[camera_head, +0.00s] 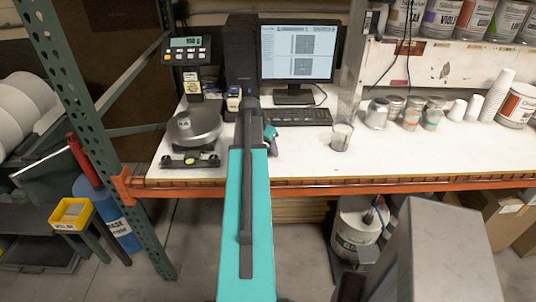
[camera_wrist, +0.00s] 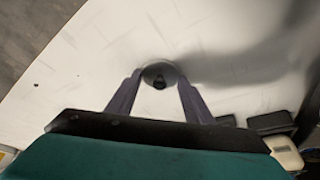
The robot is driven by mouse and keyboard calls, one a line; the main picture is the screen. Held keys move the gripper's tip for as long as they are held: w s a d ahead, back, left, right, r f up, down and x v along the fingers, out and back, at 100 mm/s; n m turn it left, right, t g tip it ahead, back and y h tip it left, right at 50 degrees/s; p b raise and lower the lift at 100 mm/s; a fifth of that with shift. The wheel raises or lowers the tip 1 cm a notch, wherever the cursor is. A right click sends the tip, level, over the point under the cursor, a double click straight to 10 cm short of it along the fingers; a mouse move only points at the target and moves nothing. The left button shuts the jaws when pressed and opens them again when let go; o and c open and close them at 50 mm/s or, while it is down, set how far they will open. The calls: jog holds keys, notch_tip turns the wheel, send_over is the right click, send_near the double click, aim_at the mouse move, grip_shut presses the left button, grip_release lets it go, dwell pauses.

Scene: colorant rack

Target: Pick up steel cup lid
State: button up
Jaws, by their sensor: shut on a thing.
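The steel cup lid (camera_wrist: 152,70) is a small round grey disc with a dark knob, seen in the wrist view. My gripper (camera_wrist: 160,76) has one finger on each side of it and is shut on it. The white table top (camera_wrist: 100,50) shows behind the lid. I cannot tell whether the lid touches the table. In the head view, my arm hides most of my gripper (camera_head: 272,148), and I cannot make out the lid there. A steel or glass cup (camera_head: 341,136) stands on the table to the right of my gripper.
A scale (camera_head: 193,128) stands to the left of my arm. A keyboard (camera_head: 298,117) and a monitor (camera_head: 299,55) are behind. Several small cans and cups, including a steel one (camera_head: 376,114), stand at the right. The table's front right is clear.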

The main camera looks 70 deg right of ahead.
jog(key=shift+r, duration=0.1)
jog(key=shift+r+b, duration=0.9)
jog(key=shift+r, duration=0.6)
jog(key=s+a+b, duration=0.1)
jog(key=a, duration=0.2)
jog(key=s+a+b, duration=0.1)
jog(key=s+a, duration=0.1)
jog(key=a, duration=0.1)
jog(key=s+a+r+b, duration=0.1)
jog(key=s+a, duration=0.1)
jog(key=a, duration=0.1)
jog(key=shift+s+a, duration=0.2)
jog(key=shift+a, duration=0.1)
jog(key=shift+b, duration=1)
jog(key=shift+s+a+b, duration=0.1)
jog(key=shift+b, duration=0.3)
jog(key=shift+s+a+r+b, duration=0.1)
jog(key=shift+s+a+b, duration=0.4)
jog(key=shift+b, duration=1.05)
jog(key=shift+s+a+r+b, duration=0.2)
jog(key=shift+a+b, duration=0.65)
jog(key=shift+b, duration=0.75)
jog(key=shift+s+a+r+b, duration=0.1)
jog(key=shift+s+a+b, duration=0.45)
jog(key=shift+b, duration=1)
jog(key=shift+w+a, duration=0.15)
